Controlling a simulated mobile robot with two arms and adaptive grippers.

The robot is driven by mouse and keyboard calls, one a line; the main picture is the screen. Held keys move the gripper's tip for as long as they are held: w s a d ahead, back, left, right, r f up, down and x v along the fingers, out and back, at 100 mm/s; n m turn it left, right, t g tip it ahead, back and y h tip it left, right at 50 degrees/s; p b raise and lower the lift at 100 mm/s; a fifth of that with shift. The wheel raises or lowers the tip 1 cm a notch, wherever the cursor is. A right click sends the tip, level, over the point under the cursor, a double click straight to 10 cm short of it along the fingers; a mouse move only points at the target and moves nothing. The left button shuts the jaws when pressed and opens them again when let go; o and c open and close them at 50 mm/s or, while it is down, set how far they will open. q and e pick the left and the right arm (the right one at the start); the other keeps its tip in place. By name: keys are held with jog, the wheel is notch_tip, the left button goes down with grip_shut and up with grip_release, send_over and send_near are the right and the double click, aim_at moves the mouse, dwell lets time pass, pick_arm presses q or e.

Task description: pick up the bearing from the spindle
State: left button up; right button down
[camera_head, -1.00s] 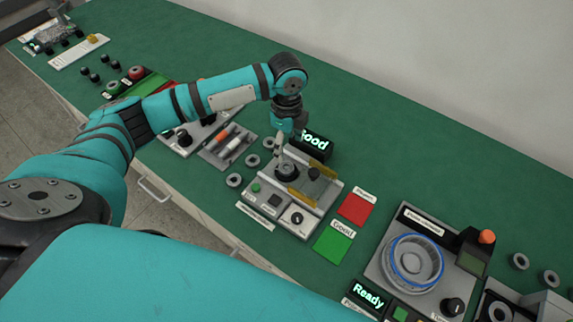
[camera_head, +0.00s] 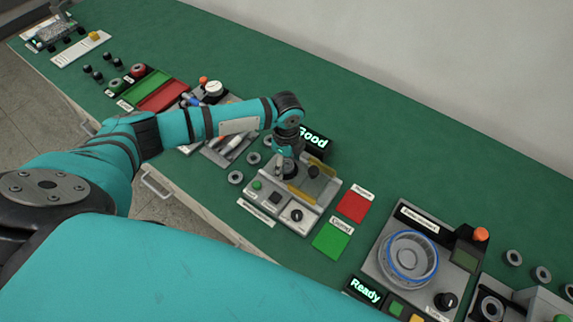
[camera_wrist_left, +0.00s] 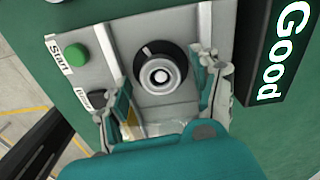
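The bearing looks like a grey ring with a bright centre (camera_wrist_left: 160,76). It sits around the spindle on a black round base of the test station (camera_head: 320,196), whose display reads "Good". My left gripper (camera_head: 285,164) points down over this spindle and hides the bearing in the head view. In the left wrist view its two fingers (camera_wrist_left: 165,88) are apart, one on each side of the bearing, with gaps between them and the ring. My right gripper is not in view.
Loose rings (camera_head: 236,177) lie left of the station. The display box (camera_head: 313,139) stands close behind the gripper. Red (camera_head: 355,206) and green (camera_head: 333,240) pads lie to the right, then a fixture with a blue-rimmed hub (camera_head: 409,259). Bare green table (camera_head: 430,150) lies at the back.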

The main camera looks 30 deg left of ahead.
pick_arm(q)
jog(key=c, duration=1.2)
jog(key=shift+r, duration=0.1)
jog(key=shift+c, duration=0.2)
jog(key=shift+r, duration=0.1)
